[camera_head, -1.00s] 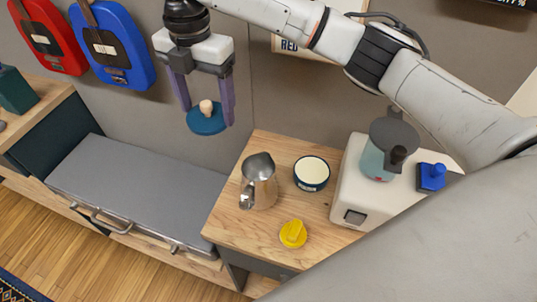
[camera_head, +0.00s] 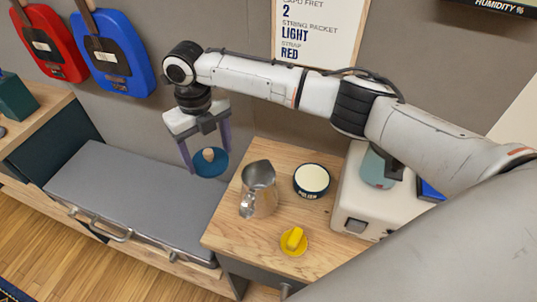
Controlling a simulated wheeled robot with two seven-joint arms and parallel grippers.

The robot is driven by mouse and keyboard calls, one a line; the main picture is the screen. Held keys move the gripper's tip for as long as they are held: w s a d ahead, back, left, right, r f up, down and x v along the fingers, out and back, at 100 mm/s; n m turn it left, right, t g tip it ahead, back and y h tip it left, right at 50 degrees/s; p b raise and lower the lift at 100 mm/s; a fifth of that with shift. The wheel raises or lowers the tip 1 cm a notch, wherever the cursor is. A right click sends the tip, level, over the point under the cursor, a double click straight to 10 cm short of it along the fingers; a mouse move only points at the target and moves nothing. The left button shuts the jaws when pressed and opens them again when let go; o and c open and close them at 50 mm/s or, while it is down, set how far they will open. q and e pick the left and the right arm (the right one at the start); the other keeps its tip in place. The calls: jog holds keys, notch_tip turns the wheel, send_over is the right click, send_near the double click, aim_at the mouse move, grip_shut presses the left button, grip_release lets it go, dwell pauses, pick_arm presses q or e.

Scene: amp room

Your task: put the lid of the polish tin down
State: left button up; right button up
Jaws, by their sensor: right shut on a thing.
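My right gripper (camera_head: 207,164) is shut on the small pale knob of the blue lid (camera_head: 212,168). It holds the lid in the air, above the back right end of the grey case and left of the wooden cabinet top. The round polish tin (camera_head: 311,182), dark with a cream top face and a label on its side, stands on the wooden top (camera_head: 269,226). The tin and the lid are apart. My left gripper is not in view.
A metal pitcher (camera_head: 258,189) stands between the lid and the tin. A yellow knobbed object (camera_head: 294,241) lies in front. A white appliance (camera_head: 352,209) stands to the right, partly behind my arm. The grey case (camera_head: 135,200) has a clear top.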

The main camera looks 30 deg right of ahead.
jog(key=s+d, duration=0.1)
jog(key=d, duration=0.3)
jog(key=s+d, duration=0.2)
jog(key=d, duration=0.3)
jog(key=s+d, duration=0.1)
jog(key=d, duration=0.3)
jog(key=shift+s+d, duration=0.35)
jog(key=shift+s, duration=0.05)
jog(key=shift+f, duration=0.2)
notch_tip(320, 180, down, 3)
jog(key=shift+f+b, duration=0.1)
jog(key=shift+b, duration=0.95)
jog(key=shift+f, duration=0.1)
jog(key=o, duration=1)
jog(key=shift+o, duration=0.2)
